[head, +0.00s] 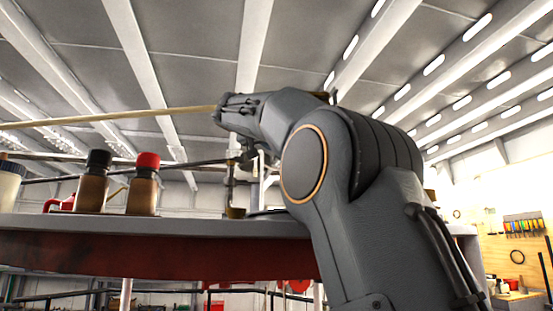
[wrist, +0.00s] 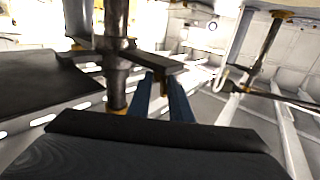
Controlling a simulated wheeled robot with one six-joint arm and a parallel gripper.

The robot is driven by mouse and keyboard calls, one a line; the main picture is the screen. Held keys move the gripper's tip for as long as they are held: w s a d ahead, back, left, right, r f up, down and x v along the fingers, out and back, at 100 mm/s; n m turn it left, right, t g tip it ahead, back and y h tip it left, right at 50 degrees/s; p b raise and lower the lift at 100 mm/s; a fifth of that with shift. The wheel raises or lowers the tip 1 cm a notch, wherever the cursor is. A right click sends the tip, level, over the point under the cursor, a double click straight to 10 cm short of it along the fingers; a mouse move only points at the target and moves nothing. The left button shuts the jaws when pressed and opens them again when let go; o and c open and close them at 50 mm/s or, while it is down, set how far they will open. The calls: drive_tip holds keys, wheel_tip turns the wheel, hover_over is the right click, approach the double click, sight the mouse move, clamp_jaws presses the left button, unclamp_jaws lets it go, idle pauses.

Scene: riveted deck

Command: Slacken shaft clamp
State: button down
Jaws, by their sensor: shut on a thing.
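In the wrist view a dark shaft (wrist: 116,65) runs from the top edge down to a brass-coloured collar. A flat dark lever (wrist: 155,60) sticks out from the shaft to the right; it appears to belong to the shaft clamp. My gripper (wrist: 163,82) shows two blue fingers, shut on the outer part of this lever. In the head view the shaft (head: 230,187) stands upright on the grey bench, with a brass-coloured foot. My arm hides most of the area right of it, and I cannot make out the fingers there.
Two brown bottles stand left on the bench (head: 180,225), one with a black cap (head: 93,190), one with a red cap (head: 143,190). A thin dark rod (head: 200,162) runs across behind them. In the wrist view another shaft (wrist: 264,45) with a rod stands at right.

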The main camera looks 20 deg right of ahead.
drive_tip(key=shift+s+d+f+n+t+y+b, duration=0.1)
drive_tip(key=shift+s+d+n+t+y+b, duration=0.05)
drive_tip(key=shift+n+t+y+b, duration=0.75)
drive_tip(key=shift+t+y+b, duration=0.1)
drive_tip(key=shift+b, duration=0.05)
drive_tip(key=c, duration=1.6)
unclamp_jaws()
drive_tip(key=shift+s, duration=0.1)
drive_tip(key=b+v, duration=0.2)
drive_tip(key=v, duration=0.5)
drive_tip(key=shift+s+a, duration=0.2)
drive_tip(key=shift+a, duration=0.05)
drive_tip(key=shift+a, duration=0.1)
